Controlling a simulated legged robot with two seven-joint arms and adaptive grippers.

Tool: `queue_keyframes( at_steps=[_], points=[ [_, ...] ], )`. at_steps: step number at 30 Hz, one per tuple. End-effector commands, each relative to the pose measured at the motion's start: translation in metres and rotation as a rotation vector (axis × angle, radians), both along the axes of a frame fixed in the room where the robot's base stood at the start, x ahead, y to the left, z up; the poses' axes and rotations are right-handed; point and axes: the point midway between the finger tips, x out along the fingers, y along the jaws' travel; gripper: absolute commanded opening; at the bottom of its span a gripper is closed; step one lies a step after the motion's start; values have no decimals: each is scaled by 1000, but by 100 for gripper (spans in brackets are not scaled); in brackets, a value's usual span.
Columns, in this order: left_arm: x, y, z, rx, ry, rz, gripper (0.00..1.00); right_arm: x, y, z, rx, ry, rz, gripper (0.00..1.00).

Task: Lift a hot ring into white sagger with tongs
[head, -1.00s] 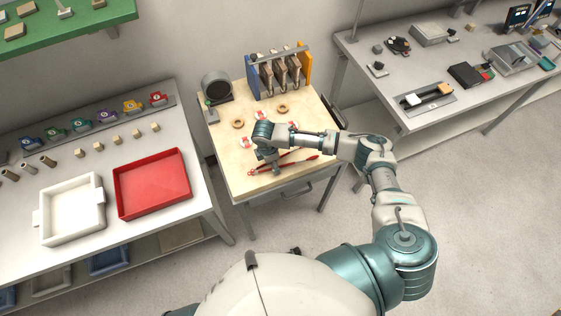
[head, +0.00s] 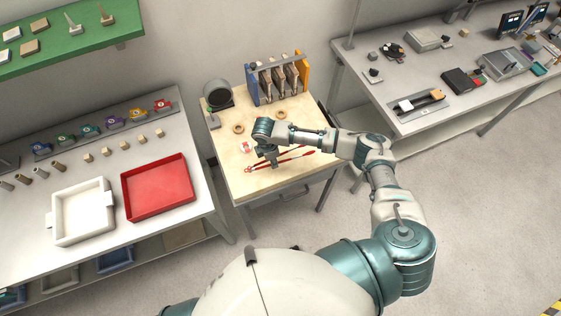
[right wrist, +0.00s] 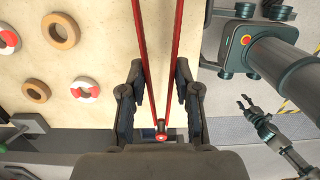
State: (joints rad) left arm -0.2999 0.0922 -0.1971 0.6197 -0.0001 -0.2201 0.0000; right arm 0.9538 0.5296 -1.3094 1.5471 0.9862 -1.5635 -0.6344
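Red tongs (head: 300,156) lie on the middle table. My right gripper (head: 272,163) is above them. In the right wrist view its two fingers (right wrist: 159,75) stand apart on either side of the tongs' red arms (right wrist: 150,60), with gaps, near the tongs' joined end. Tan rings (head: 238,129) and red-and-white rings (right wrist: 84,90) lie on the same table; I cannot tell which is hot. The white sagger appears to be the square white tray (head: 54,223) on the left table. My left gripper (right wrist: 257,112) shows in the right wrist view, fingers apart, empty over the floor.
A red tray (head: 157,187) stands right beside the white tray. Behind the rings are a rack of upright plates (head: 278,82) and a dark round device (head: 218,94). A right-hand table (head: 400,128) holds assorted tools. Floor gaps separate the tables.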

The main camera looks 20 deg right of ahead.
Motion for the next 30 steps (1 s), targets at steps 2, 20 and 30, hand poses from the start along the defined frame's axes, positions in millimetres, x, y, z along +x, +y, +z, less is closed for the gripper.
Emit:
queue_keyframes(
  at_steps=[2, 20, 30],
  points=[
    [1, 0, 19, 1, -1, 0, 40, 0, -2, 18, 0, 0, -2, 27],
    [2, -15, 67, -18, -4, -1, 40, 0, 4, 63, -5, 1, -1, 27],
    [2, -5, 49, -6, -3, 0, 40, 3, -6, 76, 19, -8, -306, 27]
  ],
)
